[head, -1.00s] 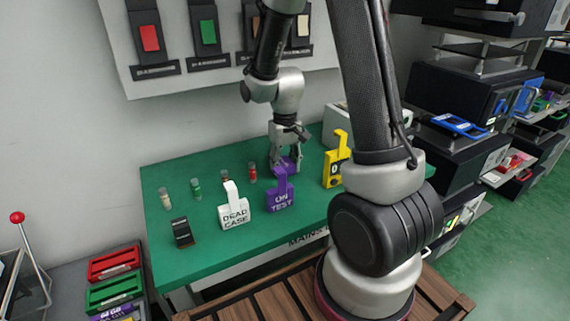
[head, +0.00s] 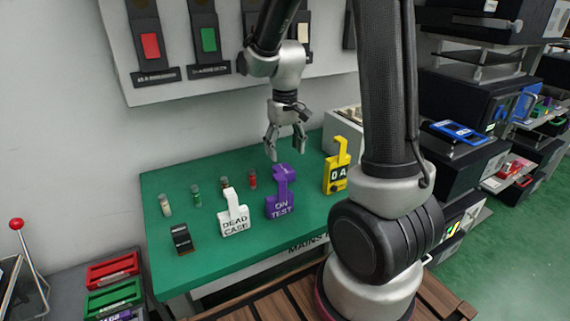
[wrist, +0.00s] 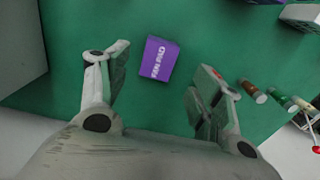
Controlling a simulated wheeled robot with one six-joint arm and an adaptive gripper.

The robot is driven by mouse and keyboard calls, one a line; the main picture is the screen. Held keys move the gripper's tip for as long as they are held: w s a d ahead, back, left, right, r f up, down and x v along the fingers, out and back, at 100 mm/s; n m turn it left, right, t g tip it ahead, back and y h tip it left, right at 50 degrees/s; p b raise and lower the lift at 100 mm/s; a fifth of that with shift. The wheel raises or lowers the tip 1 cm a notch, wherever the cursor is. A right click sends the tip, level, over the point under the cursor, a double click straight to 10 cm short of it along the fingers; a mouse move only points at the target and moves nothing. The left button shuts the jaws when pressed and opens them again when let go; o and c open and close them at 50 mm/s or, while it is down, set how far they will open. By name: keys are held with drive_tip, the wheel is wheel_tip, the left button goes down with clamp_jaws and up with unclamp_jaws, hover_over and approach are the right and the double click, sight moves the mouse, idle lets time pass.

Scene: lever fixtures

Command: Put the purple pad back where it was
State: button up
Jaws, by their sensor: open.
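The purple pad (wrist: 158,58), a small block with white lettering, lies on the green bench between and beyond my fingers in the wrist view. In the head view the purple pad (head: 284,169) is partly hidden behind the upright purple ON TEST tag (head: 280,205). My gripper (head: 286,150) is open and empty above the pad, its fingers pointing down. It also shows in the wrist view (wrist: 162,75), with a finger on either side of the pad and clear of it.
A white DEAD CASE tag (head: 234,218) and a yellow tag (head: 337,172) stand on the green bench (head: 215,255). Several small vials (head: 197,195) stand at the left rear, with a black block (head: 182,239) in front. A wall panel (head: 180,85) with coloured levers hangs behind.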

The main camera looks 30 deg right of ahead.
sight(286, 170)
drive_tip(key=s+r+t, duration=0.2)
drive_tip(key=s+r, duration=0.6)
drive_tip(key=r, duration=0.4)
drive_tip(key=s+d+r+t, duration=0.1)
drive_tip(key=s+r+t, duration=0.1)
drive_tip(key=s, duration=0.9)
drive_tip(key=shift+s+d+r, duration=0.3)
drive_tip(key=shift+s+r, duration=0.05)
